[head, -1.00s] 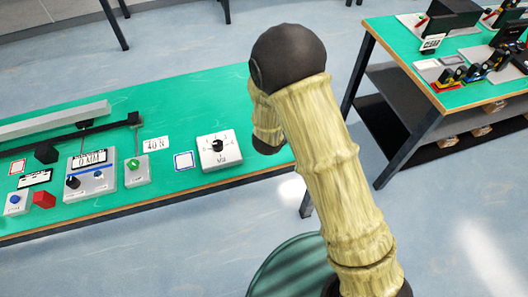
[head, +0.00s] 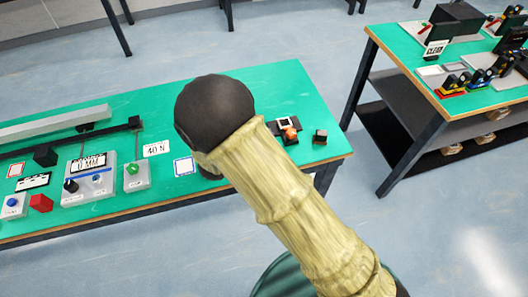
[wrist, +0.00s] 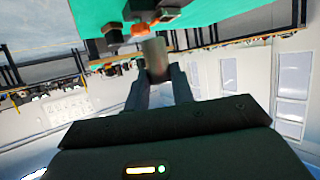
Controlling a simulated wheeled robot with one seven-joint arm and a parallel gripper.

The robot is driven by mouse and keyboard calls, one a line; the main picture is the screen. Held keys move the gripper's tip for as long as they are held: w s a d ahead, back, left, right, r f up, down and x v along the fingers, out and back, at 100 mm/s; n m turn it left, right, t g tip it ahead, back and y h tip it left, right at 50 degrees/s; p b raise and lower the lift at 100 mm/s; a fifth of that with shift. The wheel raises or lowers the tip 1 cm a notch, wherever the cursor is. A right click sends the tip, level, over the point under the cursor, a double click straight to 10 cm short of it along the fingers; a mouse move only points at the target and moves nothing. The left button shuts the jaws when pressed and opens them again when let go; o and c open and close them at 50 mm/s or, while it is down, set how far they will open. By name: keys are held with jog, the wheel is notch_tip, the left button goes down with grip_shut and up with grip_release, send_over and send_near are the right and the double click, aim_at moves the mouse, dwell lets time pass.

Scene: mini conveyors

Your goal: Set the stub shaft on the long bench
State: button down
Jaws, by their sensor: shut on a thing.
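The long bench (head: 232,90) has a green top and stands at left and centre in the head view. In the wrist view its green top (wrist: 205,14) is at the upper edge, seen upside down. My gripper (wrist: 160,76) is shut on a short grey cylinder, the stub shaft (wrist: 155,56), in the wrist view. The shaft shows close to the bench's small dark parts; I cannot tell whether it touches anything. In the head view my arm hides the gripper and the shaft.
Near the bench's right end are an orange-and-dark part (head: 289,132) and a small dark block (head: 320,136). Control boxes, a red block (head: 41,203) and a grey rail (head: 55,122) fill the left. Another green-topped bench (head: 400,45) stands at right.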

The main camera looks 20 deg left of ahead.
jog(key=shift+f, duration=2)
jog(key=shift+f, duration=1.85)
jog(key=shift+f, duration=0.2)
jog(key=c, duration=1.2)
grip_release()
